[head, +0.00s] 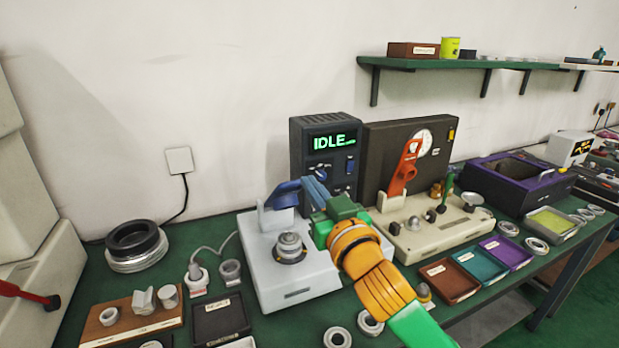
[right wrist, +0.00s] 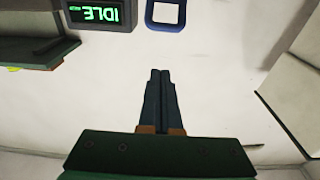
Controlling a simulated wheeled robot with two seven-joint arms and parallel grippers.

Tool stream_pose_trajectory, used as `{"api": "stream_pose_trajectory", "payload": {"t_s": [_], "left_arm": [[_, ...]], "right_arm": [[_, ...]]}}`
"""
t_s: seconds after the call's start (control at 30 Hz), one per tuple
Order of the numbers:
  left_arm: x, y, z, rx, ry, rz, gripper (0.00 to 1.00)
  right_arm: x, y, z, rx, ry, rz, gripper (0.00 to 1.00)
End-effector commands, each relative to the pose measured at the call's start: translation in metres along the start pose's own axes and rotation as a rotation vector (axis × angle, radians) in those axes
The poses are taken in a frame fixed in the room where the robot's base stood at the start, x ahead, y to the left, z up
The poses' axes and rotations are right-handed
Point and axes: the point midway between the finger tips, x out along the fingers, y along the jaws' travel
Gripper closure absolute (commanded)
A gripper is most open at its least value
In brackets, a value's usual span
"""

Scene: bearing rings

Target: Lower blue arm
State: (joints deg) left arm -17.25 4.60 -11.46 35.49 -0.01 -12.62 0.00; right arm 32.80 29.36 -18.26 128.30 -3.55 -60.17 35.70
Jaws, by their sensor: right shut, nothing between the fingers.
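The blue arm (head: 284,193) is hinged on the light grey machine (head: 297,287) at the centre of the bench in the head view. It is raised above a round metal fixture (head: 290,246) on that machine. Its blue end with a square opening shows at the top of the right wrist view (right wrist: 150,24). My right gripper (head: 313,184) is just right of the blue arm. Its fingers (right wrist: 160,72) are shut together with nothing between them. In the right wrist view a gap shows between fingertips and blue end. My left gripper is not in view.
A dark box with a green IDLE display (head: 332,142) stands behind the machine. A beige device with a red lever (head: 405,168) is to the right. Small trays (head: 450,281) lie front right. A brown board (head: 130,320) with metal parts and stacked rings (head: 136,247) are left.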

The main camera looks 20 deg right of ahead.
Motion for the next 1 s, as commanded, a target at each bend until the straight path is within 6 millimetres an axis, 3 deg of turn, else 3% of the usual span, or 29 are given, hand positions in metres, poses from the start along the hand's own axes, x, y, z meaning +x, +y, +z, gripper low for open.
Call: {"api": "stream_pose_trajectory", "payload": {"t_s": [0.27,0.7,0.8,1.0], "left_arm": [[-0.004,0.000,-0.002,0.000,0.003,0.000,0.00],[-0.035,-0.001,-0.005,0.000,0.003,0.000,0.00],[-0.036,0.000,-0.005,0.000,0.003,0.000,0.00],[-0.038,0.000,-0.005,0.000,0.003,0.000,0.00]], "right_arm": [[0.009,0.000,-0.001,0.005,-0.001,-0.002,1.00],[0.102,-0.002,-0.004,0.005,0.000,-0.004,1.00],[0.089,-0.002,0.014,0.005,-0.003,-0.007,1.00],[0.076,-0.001,0.030,0.006,-0.001,-0.004,1.00]]}}
